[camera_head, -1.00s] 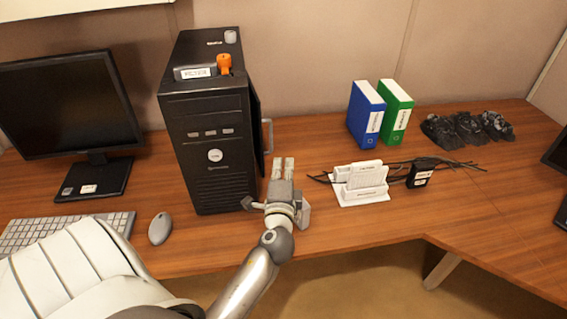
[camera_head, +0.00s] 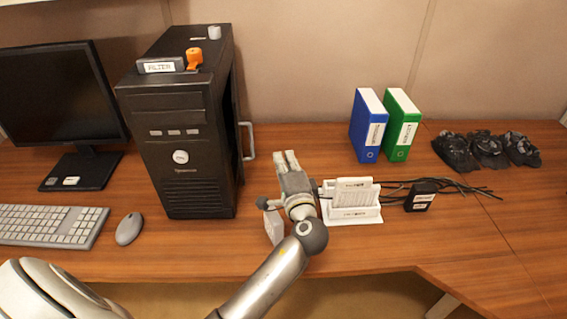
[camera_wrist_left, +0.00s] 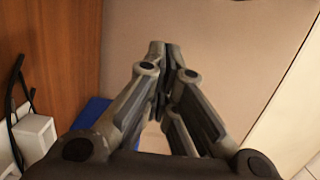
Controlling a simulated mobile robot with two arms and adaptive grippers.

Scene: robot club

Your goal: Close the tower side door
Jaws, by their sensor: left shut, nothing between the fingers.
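The black computer tower (camera_head: 182,150) stands upright on the desk at the left in the head view. Its side door (camera_head: 237,120) is on the tower's right side and looks slightly ajar, seen almost edge-on. A light grey handle (camera_head: 248,141) sticks out from the door. My left gripper (camera_head: 286,155) is to the right of the handle, apart from it, with its fingers pointing away toward the wall. The left wrist view shows its fingers (camera_wrist_left: 163,50) together with nothing between them. My right gripper is not in view.
A white rack (camera_head: 353,200) with black cables and a black box (camera_head: 420,195) is just right of my left gripper. Blue (camera_head: 368,128) and green (camera_head: 401,128) binders stand behind. A monitor (camera_head: 62,95), keyboard (camera_head: 50,226) and mouse (camera_head: 129,229) are left.

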